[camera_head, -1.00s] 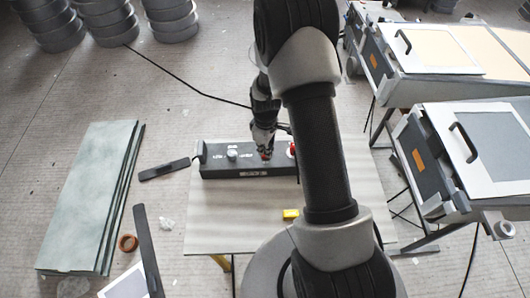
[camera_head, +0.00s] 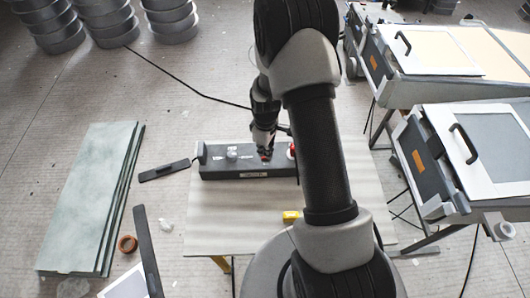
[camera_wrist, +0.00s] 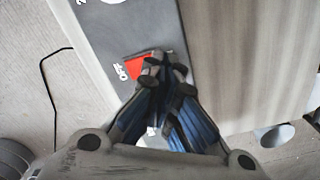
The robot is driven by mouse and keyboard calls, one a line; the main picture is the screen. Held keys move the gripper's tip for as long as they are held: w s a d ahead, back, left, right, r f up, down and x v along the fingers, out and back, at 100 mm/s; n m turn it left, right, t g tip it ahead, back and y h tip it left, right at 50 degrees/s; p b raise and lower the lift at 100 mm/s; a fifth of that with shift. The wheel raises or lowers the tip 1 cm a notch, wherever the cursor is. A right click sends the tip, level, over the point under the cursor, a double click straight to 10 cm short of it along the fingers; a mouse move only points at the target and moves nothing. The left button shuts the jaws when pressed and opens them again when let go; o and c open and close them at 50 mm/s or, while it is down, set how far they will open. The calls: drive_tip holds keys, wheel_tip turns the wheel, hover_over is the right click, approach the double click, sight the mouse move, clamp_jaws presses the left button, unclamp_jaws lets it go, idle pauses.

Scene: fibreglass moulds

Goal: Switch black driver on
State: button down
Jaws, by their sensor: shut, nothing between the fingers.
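The black driver (camera_head: 225,170) is a long dark box lying on the pale board, with a round light knob (camera_head: 231,154) on its top. A red rocker switch (camera_wrist: 138,67) with white "OFF" lettering beside it sits in its top face in the wrist view. My gripper (camera_head: 265,150) is over the right part of the box, pointing down. In the wrist view my gripper (camera_wrist: 162,66) is shut and empty, its tips over the right side of the red switch and hiding part of it. I cannot tell whether the tips touch it.
A red part (camera_head: 292,150) shows at the box's right end, partly behind my arm. The pale board (camera_head: 225,220) is mostly clear, with a yellow item (camera_head: 291,216) near its front. A black cable (camera_head: 190,88) crosses the floor. Moulding units (camera_head: 485,150) stand at right.

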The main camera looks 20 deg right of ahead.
drive_tip(key=shift+f+b, duration=0.8)
drive_tip(key=shift+f, duration=0.35)
idle(0.6)
drive_tip(key=shift+r+p, duration=2.4)
drive_tip(key=shift+r, duration=1.15)
drive_tip(key=s+a+r+m+t, duration=0.1)
drive_tip(key=s+a+r+m, duration=0.15)
drive_tip(key=r, duration=0.85)
drive_tip(key=s+a+r+m+t, duration=0.1)
drive_tip(key=s+a+r, duration=0.15)
drive_tip(key=r, duration=0.95)
drive_tip(key=s+a+r+m+t, duration=0.1)
drive_tip(key=s+a+r+m, duration=0.1)
drive_tip(key=s+r, duration=0.3)
drive_tip(key=s+a+r+m+t, duration=0.1)
drive_tip(key=s+r, duration=0.4)
drive_tip(key=s, duration=0.8)
drive_tip(key=shift+a+m+t, duration=0.3)
drive_tip(key=shift+a+m, duration=0.15)
drive_tip(key=shift+a, duration=0.25)
